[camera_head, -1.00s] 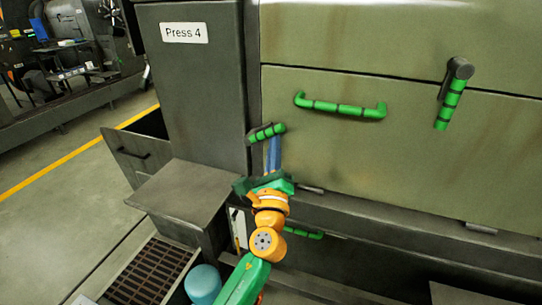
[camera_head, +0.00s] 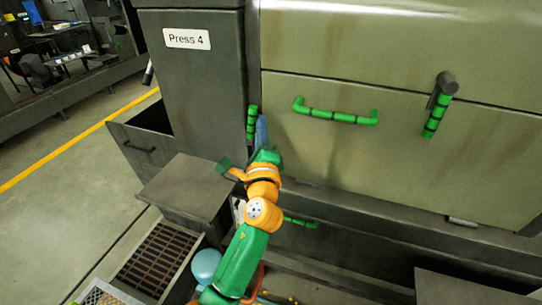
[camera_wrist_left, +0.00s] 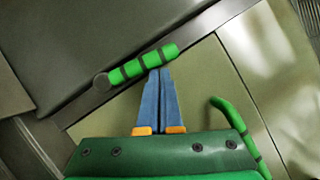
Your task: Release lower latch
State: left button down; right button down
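The lower latch is a short green lever (camera_head: 252,122) with dark bands, at the left edge of the lower green panel (camera_head: 330,150); it stands near upright in the head view. In the left wrist view the lever (camera_wrist_left: 145,64) runs from a dark round pivot at its left end. My left gripper (camera_head: 262,120) has its blue fingers together, just right of the lever. In the left wrist view its fingertips (camera_wrist_left: 158,70) meet the lever's side and do not wrap around it; firm contact is hard to tell. My right gripper is not in view.
A second green latch lever (camera_head: 436,112) hangs at the right panel seam. A green bar handle (camera_head: 335,112) is on the lower panel, and another green handle (camera_head: 300,222) sits below. A grey box (camera_head: 185,190) and grate (camera_head: 160,258) stand at lower left.

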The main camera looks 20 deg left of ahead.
pick_arm(q)
jog(key=shift+a+r, duration=0.25)
jog(key=shift+a, duration=0.15)
dwell(0.4)
jog(key=shift+s, duration=0.1)
jog(key=b+v, duration=0.1)
jog(key=v, duration=0.6)
jog(key=shift+f, duration=0.1)
